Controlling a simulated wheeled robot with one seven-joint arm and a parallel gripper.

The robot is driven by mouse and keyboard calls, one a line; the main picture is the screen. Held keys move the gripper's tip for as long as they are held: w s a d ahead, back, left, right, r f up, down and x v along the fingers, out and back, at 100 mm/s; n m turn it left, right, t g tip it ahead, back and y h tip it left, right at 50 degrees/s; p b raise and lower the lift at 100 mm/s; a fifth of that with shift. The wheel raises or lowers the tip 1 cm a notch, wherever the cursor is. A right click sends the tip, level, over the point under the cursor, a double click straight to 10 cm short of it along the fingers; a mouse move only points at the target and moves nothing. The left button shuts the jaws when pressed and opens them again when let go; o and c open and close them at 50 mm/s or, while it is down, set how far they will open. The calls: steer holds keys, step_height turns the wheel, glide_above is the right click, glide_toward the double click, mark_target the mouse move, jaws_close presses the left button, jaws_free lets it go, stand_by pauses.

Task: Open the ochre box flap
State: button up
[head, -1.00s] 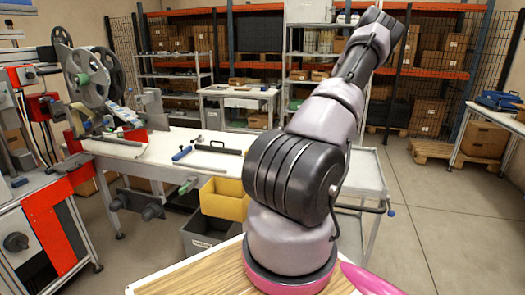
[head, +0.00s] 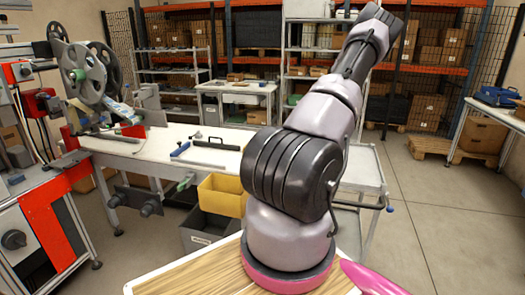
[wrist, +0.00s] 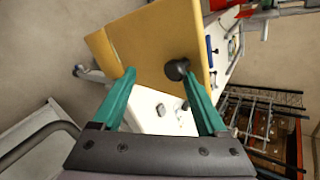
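An ochre panel (wrist: 150,42) with a round dark knob (wrist: 176,69) fills the upper middle of the wrist view; it looks like the ochre box flap, and I cannot tell whether it is ajar. My gripper (wrist: 158,74) has two green fingers spread wide apart with nothing clearly held between them. The right fingertip is beside the knob; I cannot tell whether they touch. In the head view my gripper is out of sight beyond my raised arm, and I cannot make out the ochre box with its knob there.
A yellow bin (head: 222,196) sits on a grey bin (head: 205,230) left of my arm. Behind is a white workbench (head: 160,150) with a reel machine (head: 88,75). A metal cart (head: 362,170) stands right of my arm. Open floor (head: 440,220) lies to the right.

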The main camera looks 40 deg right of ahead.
steer(key=v, duration=1)
steer(key=shift+s+r, duration=0.15)
steer(key=shift+s, duration=0.05)
steer(key=shift+d, duration=0.1)
